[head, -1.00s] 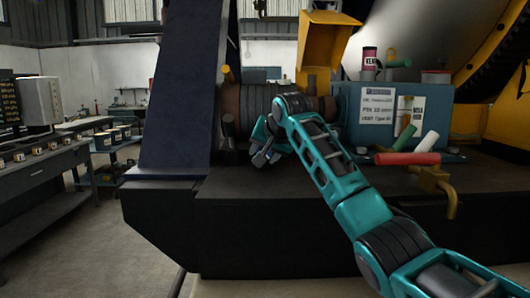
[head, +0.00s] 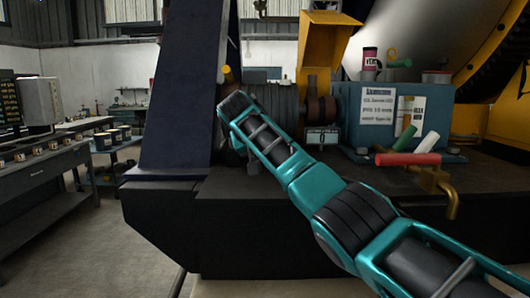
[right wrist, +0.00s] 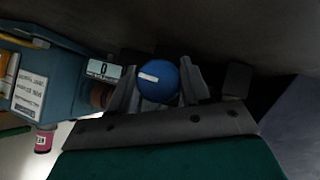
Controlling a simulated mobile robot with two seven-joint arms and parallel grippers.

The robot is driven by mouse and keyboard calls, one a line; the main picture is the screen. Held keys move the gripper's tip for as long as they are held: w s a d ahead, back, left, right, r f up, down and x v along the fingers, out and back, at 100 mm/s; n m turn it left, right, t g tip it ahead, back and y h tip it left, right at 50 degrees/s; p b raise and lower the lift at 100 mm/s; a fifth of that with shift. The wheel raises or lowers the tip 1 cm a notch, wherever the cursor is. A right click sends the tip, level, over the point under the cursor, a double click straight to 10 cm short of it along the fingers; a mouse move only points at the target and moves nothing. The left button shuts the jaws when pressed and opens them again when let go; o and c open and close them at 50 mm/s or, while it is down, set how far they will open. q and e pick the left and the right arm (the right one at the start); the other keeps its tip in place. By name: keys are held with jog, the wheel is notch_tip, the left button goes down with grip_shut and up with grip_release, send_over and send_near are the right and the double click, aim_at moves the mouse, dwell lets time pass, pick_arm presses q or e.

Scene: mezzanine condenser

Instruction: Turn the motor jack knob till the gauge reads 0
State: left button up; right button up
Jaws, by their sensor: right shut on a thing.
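The blue motor jack knob (right wrist: 163,88), round with a white mark, sits between the fingers of my right gripper (right wrist: 160,77) in the right wrist view. The gripper is shut on it. Beside the knob, the small gauge (right wrist: 104,70) shows a 0 on its pale face. The gauge also shows in the head view (head: 322,136), too small to read there. In the head view my right arm reaches in from the lower right and hides the knob and most of the gripper. My left gripper is in neither view.
A blue motor housing (head: 375,125) with paper labels stands right of the gauge. A red tube (head: 408,159), a green tube (head: 405,138) and a brass pipe (head: 440,182) are near its front. A dark sloped beam (head: 178,90) rises at left. The dark ledge (head: 190,225) is clear in front.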

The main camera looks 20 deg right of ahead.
jog(key=shift+h, duration=0.4)
jog(key=o, duration=0.7)
jog(key=b+v, duration=0.2)
jog(key=v, duration=1.1)
